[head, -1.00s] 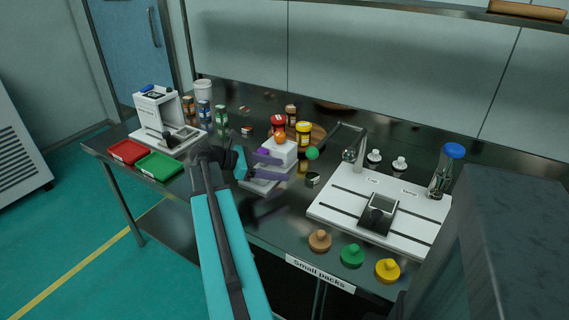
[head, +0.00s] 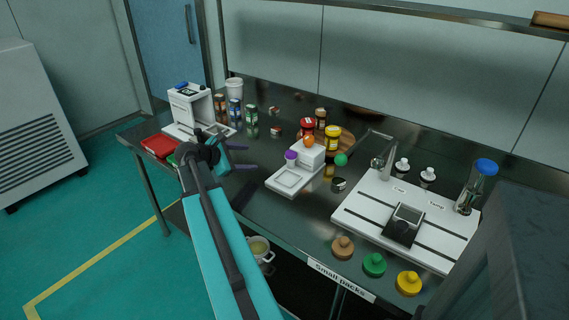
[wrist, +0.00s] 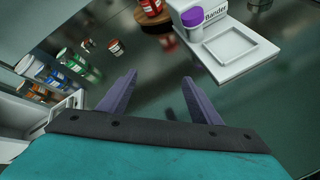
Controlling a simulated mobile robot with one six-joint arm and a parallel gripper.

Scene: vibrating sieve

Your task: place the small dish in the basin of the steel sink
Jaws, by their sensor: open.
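My gripper (head: 243,154) is open and empty. It is over the dark steel bench, left of the white device. In the wrist view its purple fingers (wrist: 158,80) are spread wide with only bare bench between and beyond them. A small round metal vessel (head: 338,184), which may be the small dish, stands right of the white device, well apart from my gripper. I cannot surely make out the sink basin. A curved metal spout (head: 386,160) stands at the back of the white board.
The white device (head: 306,160) with a purple-lidded jar (head: 291,157) stands right of my gripper. A white balance-like machine (head: 190,108), a red tray (head: 160,146) and several jars are to the left. A white slotted board (head: 360,212) and coloured knobs (head: 374,264) are to the right.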

